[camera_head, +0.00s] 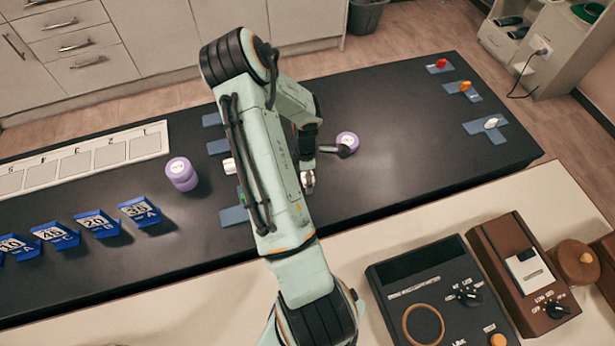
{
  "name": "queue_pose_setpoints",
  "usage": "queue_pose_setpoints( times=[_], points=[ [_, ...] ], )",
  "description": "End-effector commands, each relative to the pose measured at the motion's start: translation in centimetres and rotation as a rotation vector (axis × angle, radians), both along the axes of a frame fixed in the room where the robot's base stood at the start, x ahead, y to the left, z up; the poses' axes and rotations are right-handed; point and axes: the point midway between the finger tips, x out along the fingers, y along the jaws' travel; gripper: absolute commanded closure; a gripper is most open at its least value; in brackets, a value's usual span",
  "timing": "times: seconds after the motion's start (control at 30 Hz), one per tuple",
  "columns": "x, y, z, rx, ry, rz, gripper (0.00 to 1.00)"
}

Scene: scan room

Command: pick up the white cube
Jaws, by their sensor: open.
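I cannot clearly make out a white cube. A small whitish object (230,165) shows beside my arm on the black table, partly hidden by the arm, and its shape is unclear. Another small white piece (490,124) sits on a blue patch at the table's right end and looks rounded. My gripper (325,167) is open over the middle of the table, right of the arm link. It is apart from both white pieces. A dark finger reaches close to a purple cylinder with a white top (347,139); I cannot tell if they touch.
The black table (420,165) is clear right of the gripper. A purple stack (181,175), blue number stands (97,223) and a lettered white strip (85,161) lie left. Control boxes (440,300) stand in front.

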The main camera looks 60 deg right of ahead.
Motion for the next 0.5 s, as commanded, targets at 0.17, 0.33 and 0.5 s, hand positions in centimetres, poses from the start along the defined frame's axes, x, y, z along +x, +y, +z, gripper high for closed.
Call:
queue_pose_setpoints(
  times=[0.17,0.33,0.5],
  points=[
    [0.04,0.00,-0.19,0.000,-0.001,0.000,0.37],
    [0.04,0.01,-0.17,0.000,-0.001,0.000,0.65],
    [0.04,0.02,-0.16,0.000,-0.001,0.000,0.93]
  ],
)
